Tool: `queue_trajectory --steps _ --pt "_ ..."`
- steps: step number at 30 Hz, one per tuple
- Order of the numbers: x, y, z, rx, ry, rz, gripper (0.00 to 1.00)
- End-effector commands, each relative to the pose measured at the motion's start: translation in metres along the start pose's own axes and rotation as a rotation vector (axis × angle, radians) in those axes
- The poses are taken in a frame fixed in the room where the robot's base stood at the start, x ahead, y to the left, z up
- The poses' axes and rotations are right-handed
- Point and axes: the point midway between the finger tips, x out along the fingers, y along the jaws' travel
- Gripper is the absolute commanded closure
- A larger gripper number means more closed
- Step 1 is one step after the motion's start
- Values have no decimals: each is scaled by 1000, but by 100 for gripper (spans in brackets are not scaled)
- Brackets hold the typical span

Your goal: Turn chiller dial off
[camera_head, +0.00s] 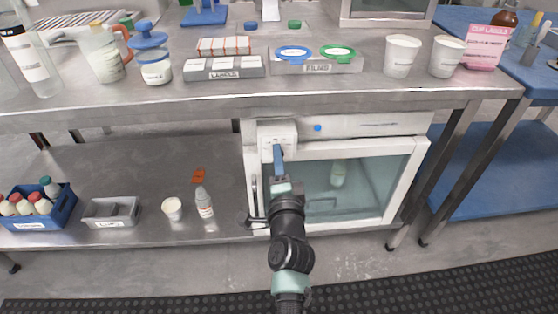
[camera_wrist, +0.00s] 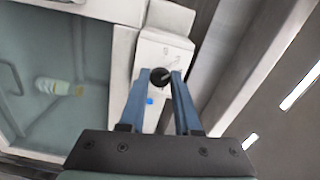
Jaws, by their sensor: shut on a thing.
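The chiller (camera_head: 408,180) is a white cabinet with a glass door, under the steel bench in the head view. Its white control box (camera_head: 277,130) sticks out at the top left of its front; the box also shows in the wrist view (camera_wrist: 165,48). On the box is a small round black dial (camera_wrist: 160,76). My gripper (camera_wrist: 158,80) has its two blue fingers closed on the dial, one on each side. In the head view my gripper (camera_head: 278,154) reaches up to the box and hides the dial. The dial's setting is too small to read.
A blue button (camera_head: 317,128) is on the chiller's front panel. A bottle (camera_head: 338,173) stands behind the glass. The bench edge (camera_head: 200,103) overhangs above. On the lower shelf, left of my arm, are a white bottle (camera_head: 204,203), a cup (camera_head: 172,208) and a grey tray (camera_head: 110,212).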

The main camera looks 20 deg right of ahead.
Motion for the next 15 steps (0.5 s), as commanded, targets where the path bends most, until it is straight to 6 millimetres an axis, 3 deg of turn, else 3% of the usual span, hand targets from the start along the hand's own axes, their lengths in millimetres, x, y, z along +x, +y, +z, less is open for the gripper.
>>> queue_trajectory --steps 15 --pt "0 2 0 -474 -1 0 100"
